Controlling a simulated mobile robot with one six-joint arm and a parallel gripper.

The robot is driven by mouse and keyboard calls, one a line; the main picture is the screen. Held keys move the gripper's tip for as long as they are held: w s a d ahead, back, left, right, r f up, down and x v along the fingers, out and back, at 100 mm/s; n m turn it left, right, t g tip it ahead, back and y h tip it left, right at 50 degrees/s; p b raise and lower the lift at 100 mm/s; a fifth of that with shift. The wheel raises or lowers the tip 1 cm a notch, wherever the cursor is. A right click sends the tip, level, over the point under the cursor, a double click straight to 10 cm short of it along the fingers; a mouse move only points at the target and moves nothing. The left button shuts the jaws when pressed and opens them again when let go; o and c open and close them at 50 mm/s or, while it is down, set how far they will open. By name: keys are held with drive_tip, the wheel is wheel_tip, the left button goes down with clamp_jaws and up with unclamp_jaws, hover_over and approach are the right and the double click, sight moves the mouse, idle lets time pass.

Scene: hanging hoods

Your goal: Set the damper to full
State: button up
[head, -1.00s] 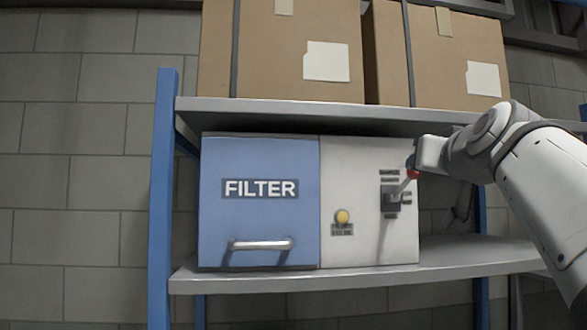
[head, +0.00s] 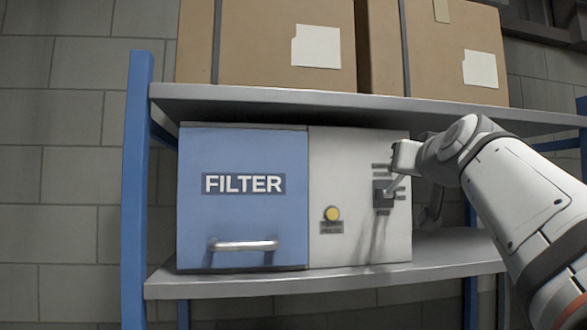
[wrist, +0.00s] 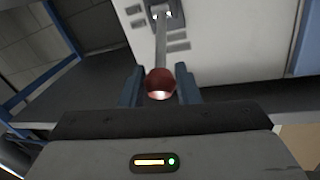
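The damper lever is a grey bar that comes out of a dark mount (head: 382,196) on the white right panel of the filter unit and slants up to the right. In the wrist view the lever bar (wrist: 161,45) ends in a round red knob (wrist: 160,84). My gripper (wrist: 160,92) has its two blue fingers on either side of the knob, seemingly touching it. In the head view my gripper (head: 402,165) is at the lever's end and hides the knob. Small label plates (head: 397,188) surround the mount; their text is too small to read.
The blue FILTER door (head: 243,215) with a metal handle (head: 243,245) fills the unit's left half. A yellow button (head: 332,213) is left of the lever. The unit stands on a grey shelf (head: 300,282), under an upper shelf (head: 300,103) bearing cardboard boxes (head: 270,55).

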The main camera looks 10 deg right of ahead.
clamp_jaws()
drive_tip(key=shift+a, duration=0.1)
